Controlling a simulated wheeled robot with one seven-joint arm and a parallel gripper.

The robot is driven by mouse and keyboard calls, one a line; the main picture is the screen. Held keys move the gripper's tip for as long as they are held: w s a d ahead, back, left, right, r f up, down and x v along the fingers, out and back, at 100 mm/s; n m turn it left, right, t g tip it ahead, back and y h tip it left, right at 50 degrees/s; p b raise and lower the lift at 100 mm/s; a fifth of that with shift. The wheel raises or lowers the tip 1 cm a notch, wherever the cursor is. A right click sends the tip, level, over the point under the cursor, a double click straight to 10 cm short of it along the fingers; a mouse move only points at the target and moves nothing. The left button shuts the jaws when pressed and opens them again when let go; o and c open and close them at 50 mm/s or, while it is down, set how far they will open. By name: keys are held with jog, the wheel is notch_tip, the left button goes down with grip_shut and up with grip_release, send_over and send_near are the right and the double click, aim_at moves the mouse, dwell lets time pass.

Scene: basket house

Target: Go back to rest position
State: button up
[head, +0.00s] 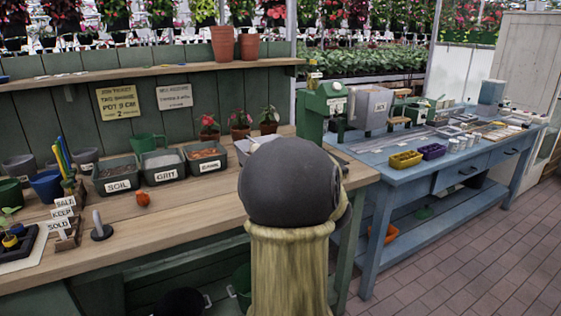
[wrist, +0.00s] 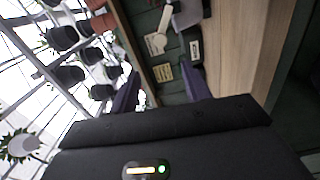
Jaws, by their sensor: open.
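My gripper (wrist: 158,88) shows in the wrist view, its two dark fingers apart with nothing seen between them. Beyond the fingers are the green back wall and its paper signs (wrist: 162,73). The wrist view is turned on its side, with the wooden bench top (wrist: 245,45) at the right. In the head view my arm stands in the foreground and hides part of the bench; the gripper itself cannot be made out there.
A shelf (head: 150,73) runs above. A blue bench (head: 400,176) stands right; tiled floor (head: 460,260) is clear.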

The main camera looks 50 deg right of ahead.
dwell(0.3)
jog(key=w+a+f+m+g+y, duration=0.1)
jog(key=w+a+f+m+g, duration=0.2)
jog(key=a+f+m, duration=0.5)
jog(key=w+a+f+m+g+y, duration=0.15)
jog(key=a+f+g, duration=0.3)
jog(key=a, duration=0.65)
jog(key=s+a+f+m+g+y, duration=0.25)
jog(key=s+a+f, duration=0.3)
jog(key=a, duration=0.45)
jog(key=s+a+f+m+g+y, duration=0.1)
jog(key=s+a+f+g, duration=0.3)
jog(key=s+a, duration=0.5)
notch_tip(320, 180, up, 28)
jog(key=w+a+p, duration=0.1)
jog(key=p, duration=2.7)
jog(key=shift+a+m, duration=0.3)
jog(key=shift+a, duration=0.1)
jog(key=shift+w+r, duration=0.1)
